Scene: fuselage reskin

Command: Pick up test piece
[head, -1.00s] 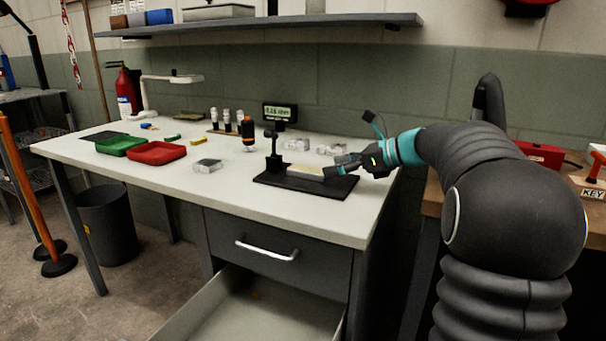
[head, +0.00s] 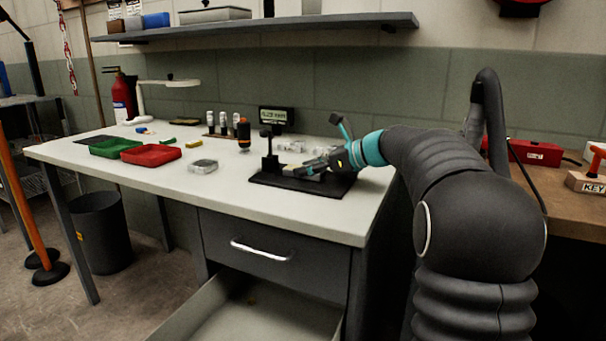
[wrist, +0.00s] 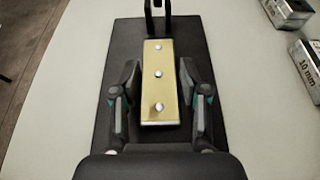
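The test piece (wrist: 159,88) is a flat, brass-coloured bar with three round pale heads in a row. In the wrist view it lies on a dark base plate (wrist: 105,50), its far end at a black upright post (wrist: 157,12). My gripper (wrist: 160,85) is open, with one finger on each side of the bar and a visible gap on both sides. In the head view my gripper (head: 305,170) is low over the dark base plate (head: 275,181) and hides most of the bar. A small display (head: 276,115) stands behind it.
Boxes, one marked 10 mm (wrist: 308,60), lie right of the plate. On the bench are a red tray (head: 151,154), a green tray (head: 112,147), a clear block (head: 203,166) and an orange-topped tool (head: 243,132). An open drawer (head: 250,315) juts out below.

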